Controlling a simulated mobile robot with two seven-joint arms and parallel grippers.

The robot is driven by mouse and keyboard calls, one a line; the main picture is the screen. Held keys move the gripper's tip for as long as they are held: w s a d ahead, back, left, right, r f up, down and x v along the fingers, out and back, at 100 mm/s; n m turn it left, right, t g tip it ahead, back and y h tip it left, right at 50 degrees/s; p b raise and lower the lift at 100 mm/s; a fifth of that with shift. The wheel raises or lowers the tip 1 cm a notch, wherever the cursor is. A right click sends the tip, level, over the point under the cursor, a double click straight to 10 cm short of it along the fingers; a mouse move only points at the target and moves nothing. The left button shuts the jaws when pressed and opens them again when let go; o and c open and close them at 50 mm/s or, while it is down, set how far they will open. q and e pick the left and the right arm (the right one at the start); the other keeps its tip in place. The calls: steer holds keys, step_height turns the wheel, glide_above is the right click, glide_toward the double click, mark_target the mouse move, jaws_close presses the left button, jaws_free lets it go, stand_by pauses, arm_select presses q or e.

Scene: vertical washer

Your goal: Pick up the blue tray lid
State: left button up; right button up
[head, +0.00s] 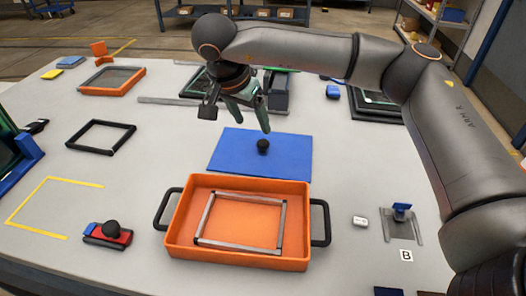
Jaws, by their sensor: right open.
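The blue tray lid (232,154) lies flat on the table, just behind the orange tray (178,243). It is a blue rectangle with a small black round knob (263,146) right of its middle. My right gripper (249,122) hangs above the lid's back edge, behind and a little left of the knob, with its green fingers spread and nothing between them. It appears apart from the lid. My left gripper is not in view. The orange tray has black side handles and a grey rectangular frame (238,199) inside it.
A black frame (101,122) and another orange tray (112,91) are on the left. A red and blue block with a black knob (108,234) is at front left. A small stand (402,217) is at right. Dark equipment stands behind my right gripper.

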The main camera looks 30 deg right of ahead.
mark_target(263, 142)
steer(key=x, duration=0.4)
steer(key=shift+d+x, duration=0.15)
steer(key=shift+x, duration=1.2)
steer(key=shift+d+x, duration=0.15)
steer(key=shift+x, duration=1.2)
steer(key=shift+r, duration=0.1)
jaws_close()
